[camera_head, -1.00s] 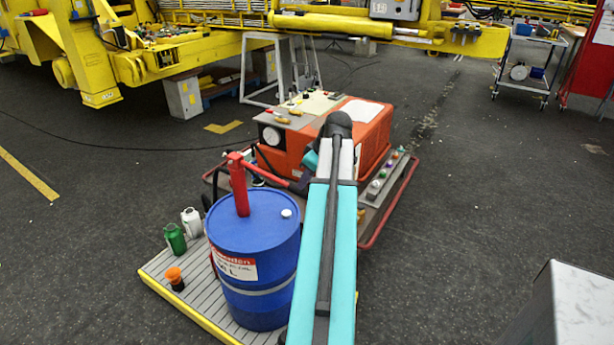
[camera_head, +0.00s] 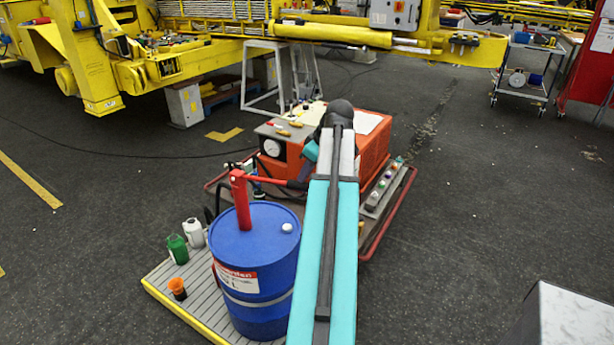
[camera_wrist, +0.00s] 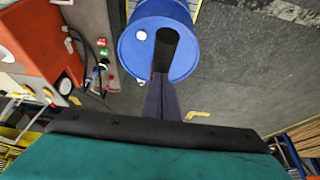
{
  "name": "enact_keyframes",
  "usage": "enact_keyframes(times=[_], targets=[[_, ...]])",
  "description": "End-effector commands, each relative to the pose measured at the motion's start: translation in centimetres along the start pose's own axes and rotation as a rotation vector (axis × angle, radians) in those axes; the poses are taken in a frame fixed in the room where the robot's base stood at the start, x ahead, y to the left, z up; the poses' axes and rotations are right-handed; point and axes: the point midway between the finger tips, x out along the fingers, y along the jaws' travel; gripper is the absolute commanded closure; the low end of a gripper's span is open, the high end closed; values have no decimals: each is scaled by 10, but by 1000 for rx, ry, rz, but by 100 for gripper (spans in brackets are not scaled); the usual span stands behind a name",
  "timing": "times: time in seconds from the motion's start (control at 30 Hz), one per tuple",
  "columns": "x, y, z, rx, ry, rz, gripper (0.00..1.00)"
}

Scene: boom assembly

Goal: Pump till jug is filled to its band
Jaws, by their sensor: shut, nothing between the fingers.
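The blue drum (camera_head: 262,262) stands on a slatted pallet, with a red hand pump (camera_head: 240,200) upright on its lid. The pump's red lever (camera_head: 266,180) runs right, nearly level, to my gripper (camera_head: 297,184). In the wrist view my gripper's dark fingers (camera_wrist: 163,97) are shut with nothing between them. Their tips meet a black grip (camera_wrist: 165,48) in front of the drum lid; whether they touch it I cannot tell. A small pale container with red (camera_wrist: 113,84) stands beyond the drum; I cannot tell whether it is the jug. No band or fill level is readable.
A green bottle (camera_head: 177,249), a white bottle (camera_head: 193,233) and an orange-topped jar (camera_head: 178,288) stand left of the drum. An orange machine (camera_head: 372,150) with a gauge sits behind, on a red-railed base.

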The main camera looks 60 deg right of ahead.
Motion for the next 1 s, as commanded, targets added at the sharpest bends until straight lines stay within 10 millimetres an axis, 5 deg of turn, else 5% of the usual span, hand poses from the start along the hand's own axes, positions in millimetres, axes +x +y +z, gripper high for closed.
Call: enact_keyframes(times=[0.53,1.0], targets=[[-68,1,-33,0,1,2,100],[-74,0,-35,0,1,1,100]])
